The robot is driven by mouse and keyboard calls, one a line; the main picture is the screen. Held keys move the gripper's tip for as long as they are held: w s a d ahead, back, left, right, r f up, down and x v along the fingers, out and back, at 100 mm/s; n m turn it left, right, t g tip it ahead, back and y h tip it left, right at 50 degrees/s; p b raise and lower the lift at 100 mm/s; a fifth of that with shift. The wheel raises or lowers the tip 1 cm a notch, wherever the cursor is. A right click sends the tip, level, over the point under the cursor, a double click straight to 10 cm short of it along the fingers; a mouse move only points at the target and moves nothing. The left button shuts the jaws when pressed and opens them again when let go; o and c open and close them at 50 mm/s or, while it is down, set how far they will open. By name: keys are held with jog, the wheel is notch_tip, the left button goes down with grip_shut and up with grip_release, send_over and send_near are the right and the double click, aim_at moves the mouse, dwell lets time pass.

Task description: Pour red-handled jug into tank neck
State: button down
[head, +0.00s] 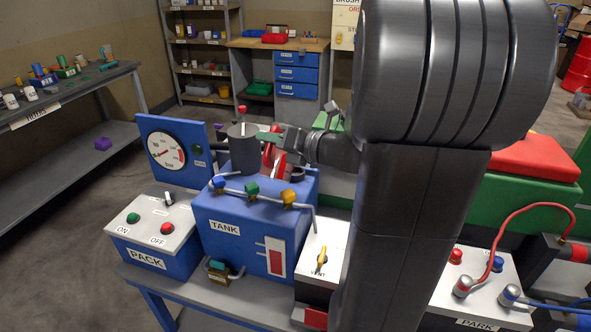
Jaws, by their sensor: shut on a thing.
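The blue tank (249,222) stands on the bench at the centre, with a "TANK" label and a red gauge strip on its front. My gripper (276,146) is above the tank's top, coming in from the right, shut on a red handle (268,156). The handle is beside a dark grey cylindrical body (243,152), which looks like the jug and appears about upright. A dark round opening (297,174), probably the tank neck, is partly hidden behind the gripper and handle. I cannot see any liquid.
Blue, green and yellow taps (252,189) line the tank's front top edge. A gauge panel (170,152) and the PACK box (152,235) stand to the left. A white VENT box (322,262) is to the right. My arm hides much of the right middle.

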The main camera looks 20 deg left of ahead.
jog(key=shift+w+r+m+g+p, duration=0.15)
jog(key=shift+w+m+p, duration=0.4)
jog(key=shift+p, duration=0.2)
jog(key=shift+w+r+m+g+p, duration=0.15)
jog(key=shift+w+m+p, duration=0.3)
jog(key=shift+m+p, duration=0.25)
dwell(3.8)
jog(key=shift+w+d+f+m+p, duration=0.15)
jog(key=shift+w+m+p, duration=0.2)
jog(key=shift+p, duration=0.8)
dwell(1.0)
jog(key=shift+f, duration=0.1)
